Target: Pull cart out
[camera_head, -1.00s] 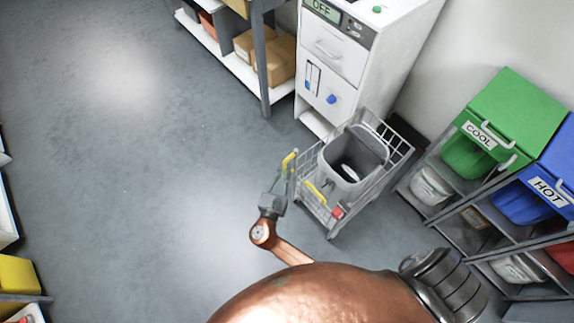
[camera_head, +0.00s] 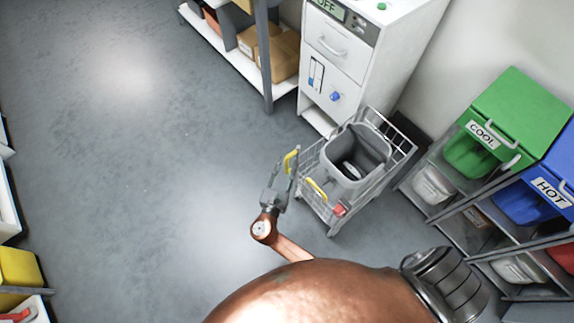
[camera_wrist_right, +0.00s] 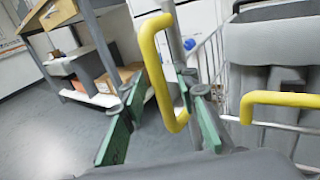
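The cart (camera_head: 381,184) is a grey wire frame holding a grey bin (camera_head: 357,160), in front of the white cabinet. It has two yellow handles on its near side, the left handle (camera_head: 291,160) and the right handle (camera_head: 317,189). My right gripper (camera_head: 283,172) is at the left handle. In the right wrist view its green-padded fingers (camera_wrist_right: 165,108) stand apart, with the yellow left handle (camera_wrist_right: 146,48) between them and a visible gap on each side. The right handle (camera_wrist_right: 280,99) is outside the fingers. My left gripper is not in view.
The white cabinet (camera_head: 345,35) stands behind the cart. A rack with green COOL (camera_head: 515,105) and blue HOT (camera_head: 560,165) bins stands at the right. Shelving with cardboard boxes (camera_head: 284,55) is at the back. The floor (camera_head: 130,150) at left is clear.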

